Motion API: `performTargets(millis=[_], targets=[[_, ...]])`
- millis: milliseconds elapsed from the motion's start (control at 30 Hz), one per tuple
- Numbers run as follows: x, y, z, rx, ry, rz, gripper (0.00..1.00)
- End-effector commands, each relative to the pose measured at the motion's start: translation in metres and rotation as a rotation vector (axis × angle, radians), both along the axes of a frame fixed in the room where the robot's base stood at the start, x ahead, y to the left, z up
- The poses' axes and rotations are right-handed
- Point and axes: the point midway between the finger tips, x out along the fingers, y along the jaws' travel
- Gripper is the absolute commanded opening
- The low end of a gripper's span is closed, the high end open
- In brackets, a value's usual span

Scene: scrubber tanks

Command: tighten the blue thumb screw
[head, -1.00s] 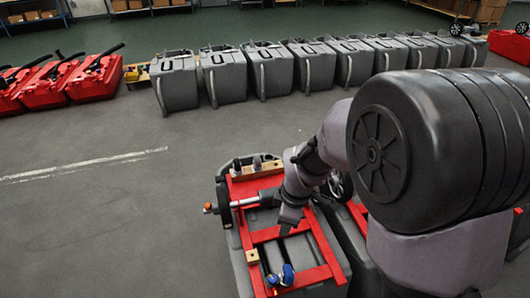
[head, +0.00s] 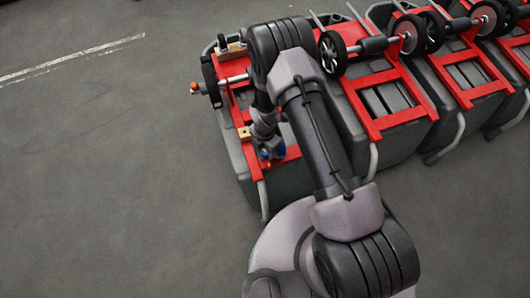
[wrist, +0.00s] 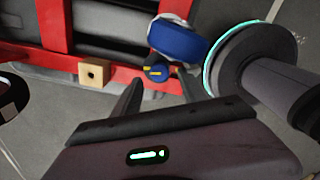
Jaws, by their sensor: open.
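In the wrist view a small dark-blue knob with a yellow mark (wrist: 157,72), which looks like the blue thumb screw, sits by the red frame. My gripper (wrist: 157,84) is open, its two dark fingers on either side of the knob in the picture; I cannot tell whether they touch it. A larger blue part with a white rim (wrist: 178,38) is just behind the knob. In the head view my gripper (head: 267,145) is over the near end of the red frame, with some blue (head: 278,152) showing beside it; the knob itself is mostly hidden there.
A wooden block with a hole (wrist: 95,73) is on the red frame (wrist: 52,25), left of the knob. Other grey tanks with red frames (head: 383,95) and black wheels (head: 332,53) stand close on the right. The floor on the left (head: 100,170) is clear.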

Motion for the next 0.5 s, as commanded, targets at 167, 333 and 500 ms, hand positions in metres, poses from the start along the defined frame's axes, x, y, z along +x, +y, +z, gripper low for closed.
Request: performTargets(millis=[167,333,500], targets=[[0.000,0.000,-0.021,0.000,0.001,-0.001,0.50],[0.000,0.000,-0.023,-0.001,0.001,-0.001,0.50],[0.000,0.000,-0.023,-0.001,0.001,-0.001,0.44]])
